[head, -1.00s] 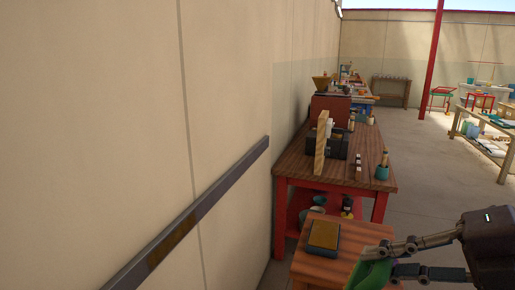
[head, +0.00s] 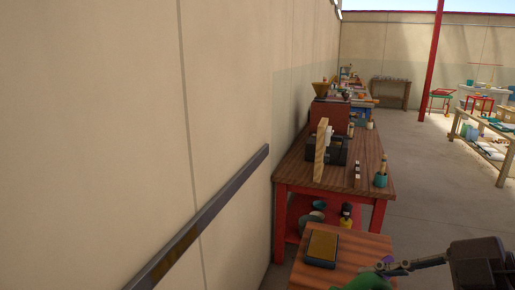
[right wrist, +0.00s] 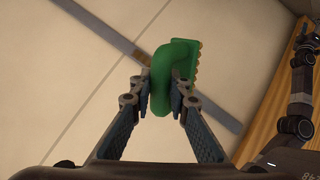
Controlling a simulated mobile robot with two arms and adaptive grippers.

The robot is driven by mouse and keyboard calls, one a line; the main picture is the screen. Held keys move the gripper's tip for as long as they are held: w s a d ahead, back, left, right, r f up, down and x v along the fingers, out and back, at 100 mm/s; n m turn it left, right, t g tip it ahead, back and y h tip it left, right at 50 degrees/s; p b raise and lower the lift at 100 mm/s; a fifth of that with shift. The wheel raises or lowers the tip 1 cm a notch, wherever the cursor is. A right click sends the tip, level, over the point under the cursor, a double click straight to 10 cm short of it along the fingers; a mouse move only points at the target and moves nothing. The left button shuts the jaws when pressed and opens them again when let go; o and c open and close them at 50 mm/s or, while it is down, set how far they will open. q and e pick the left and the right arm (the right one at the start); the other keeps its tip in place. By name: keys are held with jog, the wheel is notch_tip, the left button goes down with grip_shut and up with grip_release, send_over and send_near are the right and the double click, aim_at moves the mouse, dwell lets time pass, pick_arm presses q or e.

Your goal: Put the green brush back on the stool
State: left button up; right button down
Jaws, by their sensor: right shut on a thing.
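The green brush (head: 368,282) is at the bottom edge of the head view, partly cut off. It overlaps the front right part of the wooden stool's top (head: 365,248); whether it touches the stool I cannot tell. My right gripper (head: 388,270) comes in from the right and is shut on the brush. In the right wrist view the fingertips (right wrist: 162,88) pinch the brush's curved green handle (right wrist: 160,62), with its toothed bristle side to the right. My left gripper is out of view.
A dark block with a yellow-brown top (head: 322,246) lies on the stool's left part. Behind the stool stands a red-legged workbench (head: 300,168) with tools and a teal cup (head: 380,180). The wall (head: 100,120) with a dark rail (head: 215,205) bounds the left.

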jog(key=m+p, duration=0.1)
jog(key=m, duration=0.2)
jog(key=shift+r+p, duration=0.15)
jog(key=shift+p, duration=0.15)
jog(key=shift+m+p, duration=0.45)
jog(key=shift+m, duration=0.65)
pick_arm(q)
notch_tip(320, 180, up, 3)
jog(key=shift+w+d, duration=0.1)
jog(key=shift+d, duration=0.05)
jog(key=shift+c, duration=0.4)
pick_arm(e)
notch_tip(320, 180, down, 12)
jog(key=shift+r, duration=0.25)
